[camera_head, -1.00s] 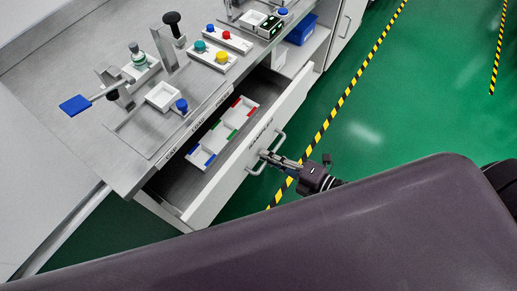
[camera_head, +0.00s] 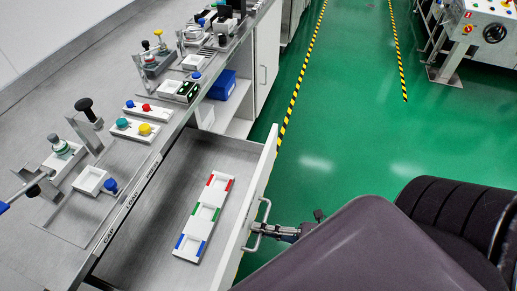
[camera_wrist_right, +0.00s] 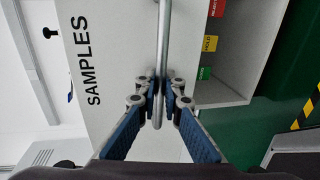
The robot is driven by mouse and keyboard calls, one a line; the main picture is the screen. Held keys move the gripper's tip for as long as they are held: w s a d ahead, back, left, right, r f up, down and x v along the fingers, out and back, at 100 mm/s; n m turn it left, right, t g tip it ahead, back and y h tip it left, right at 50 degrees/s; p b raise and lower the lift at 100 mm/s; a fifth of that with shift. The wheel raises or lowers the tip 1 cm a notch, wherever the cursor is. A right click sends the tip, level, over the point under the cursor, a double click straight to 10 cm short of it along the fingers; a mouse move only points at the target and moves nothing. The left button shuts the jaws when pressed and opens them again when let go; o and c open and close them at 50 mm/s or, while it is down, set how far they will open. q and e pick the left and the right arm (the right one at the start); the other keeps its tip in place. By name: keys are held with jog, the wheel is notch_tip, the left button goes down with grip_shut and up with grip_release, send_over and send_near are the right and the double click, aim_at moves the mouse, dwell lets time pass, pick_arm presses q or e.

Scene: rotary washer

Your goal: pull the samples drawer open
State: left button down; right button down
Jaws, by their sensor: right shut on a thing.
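The samples drawer (camera_head: 170,165) stands pulled well out of the bench in the head view. Its white front also shows in the right wrist view (camera_wrist_right: 110,50), with SAMPLES lettered on it. A metal bar handle (camera_head: 264,215) is fixed to the outer face. My right gripper (camera_head: 262,230) is shut on this handle; in the right wrist view its blue-padded fingers (camera_wrist_right: 160,88) pinch the bar (camera_wrist_right: 165,45) from both sides. Inside the drawer lies a white tray (camera_head: 190,243) with red, green and blue marked compartments. My left gripper is not in view.
The bench top carries a board with green and yellow knobs (camera_head: 134,128), a white dish (camera_head: 90,181) and clamps. A blue bin (camera_head: 222,85) sits on an open shelf beyond the drawer. Green floor (camera_head: 330,130) is free to the right; a machine (camera_head: 485,35) stands far right.

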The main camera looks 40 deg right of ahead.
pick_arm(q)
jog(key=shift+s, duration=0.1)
pick_arm(e)
jog(key=c, duration=2)
grip_release()
jog(key=shift+c, duration=0.2)
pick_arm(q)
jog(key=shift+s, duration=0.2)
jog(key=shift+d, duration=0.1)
pick_arm(e)
jog(key=v, duration=1.2)
jog(key=shift+f, duration=0.1)
